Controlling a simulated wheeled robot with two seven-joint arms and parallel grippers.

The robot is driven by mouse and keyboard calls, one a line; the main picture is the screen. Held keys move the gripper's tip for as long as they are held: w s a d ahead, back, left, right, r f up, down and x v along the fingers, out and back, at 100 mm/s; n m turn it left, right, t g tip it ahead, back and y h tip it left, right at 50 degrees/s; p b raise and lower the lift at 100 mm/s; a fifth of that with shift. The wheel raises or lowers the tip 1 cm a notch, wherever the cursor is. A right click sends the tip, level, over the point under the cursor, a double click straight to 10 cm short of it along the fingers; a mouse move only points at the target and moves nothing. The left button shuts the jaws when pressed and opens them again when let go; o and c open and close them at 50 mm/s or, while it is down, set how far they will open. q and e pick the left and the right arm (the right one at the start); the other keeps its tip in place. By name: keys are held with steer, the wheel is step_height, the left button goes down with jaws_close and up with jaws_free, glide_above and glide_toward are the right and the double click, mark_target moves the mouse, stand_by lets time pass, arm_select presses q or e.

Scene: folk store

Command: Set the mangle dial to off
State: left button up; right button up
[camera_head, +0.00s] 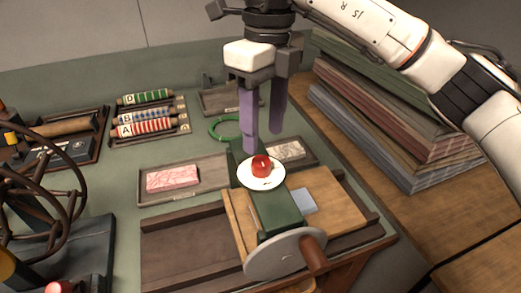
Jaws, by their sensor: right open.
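The dial is a red knob (261,166) on a round white plate (262,183), on top of a dark green block (277,212). The plate has small dark marks too small to read, so I cannot tell the setting. A grey disc with a brown handle (314,256) is at the block's front end. My right gripper (263,142) hangs from above with its two purple fingers apart and empty. Its fingertips are just above and behind the red knob; I cannot tell whether they touch anything. My left gripper is not in view.
A green ring (225,128) and a rack of rollers (151,118) are farther back. Stacked boards (400,125) stand right. A dark spoked wheel (45,190) is left.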

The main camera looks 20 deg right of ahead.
mark_target(262, 161)
step_height(262, 161, down, 7)
steer(key=shift+a+r+p, duration=0.1)
steer(key=shift+p, duration=0.25)
steer(key=c, duration=1)
